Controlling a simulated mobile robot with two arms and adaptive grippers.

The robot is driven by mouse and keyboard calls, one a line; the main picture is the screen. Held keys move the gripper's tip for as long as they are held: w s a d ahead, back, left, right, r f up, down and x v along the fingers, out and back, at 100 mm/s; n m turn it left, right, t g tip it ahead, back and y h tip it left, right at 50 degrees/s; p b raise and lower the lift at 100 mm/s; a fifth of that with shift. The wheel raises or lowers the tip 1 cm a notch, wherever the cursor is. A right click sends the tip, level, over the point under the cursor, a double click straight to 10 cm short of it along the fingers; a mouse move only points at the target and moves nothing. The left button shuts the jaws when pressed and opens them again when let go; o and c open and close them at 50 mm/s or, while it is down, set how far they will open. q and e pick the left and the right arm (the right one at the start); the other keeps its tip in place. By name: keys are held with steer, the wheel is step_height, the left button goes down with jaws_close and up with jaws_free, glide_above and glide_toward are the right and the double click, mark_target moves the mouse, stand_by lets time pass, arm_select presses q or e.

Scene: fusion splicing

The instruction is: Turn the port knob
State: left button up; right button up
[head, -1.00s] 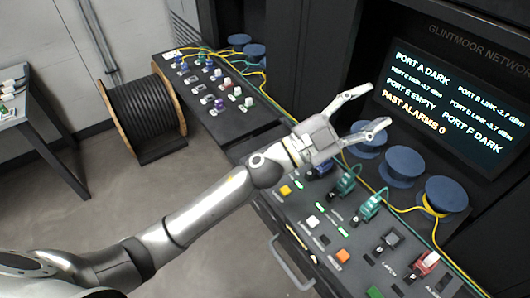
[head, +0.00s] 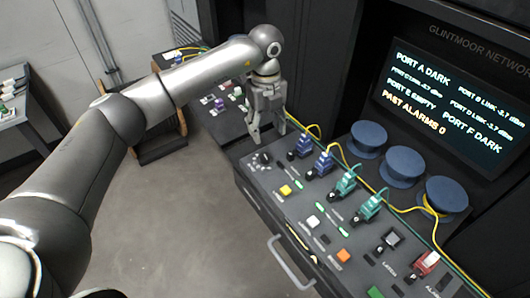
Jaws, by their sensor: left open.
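A black round knob (head: 264,158) sits at the far left corner of the dark sloped panel (head: 262,186) in the head view; it looks like the port knob. A pale dial marking shows around it. My left gripper (head: 268,138) points down just above and behind the knob, with its two fingers apart and nothing between them. I cannot tell whether a finger touches the knob. My right gripper is not in view.
Blue connectors (head: 322,163) and green connectors (head: 347,183) with yellow cables stand along the panel's back. A screen (head: 450,105) reads "PORT A DARK". A drawer handle (head: 290,264) juts out in front.

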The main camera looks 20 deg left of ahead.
mark_target(265, 156)
arm_select(q)
steer(key=f+p, duration=0.3)
steer(key=f, duration=0.6)
steer(key=shift+a+f, duration=0.15)
steer(key=shift+a, duration=0.05)
steer(key=shift+f, duration=0.7)
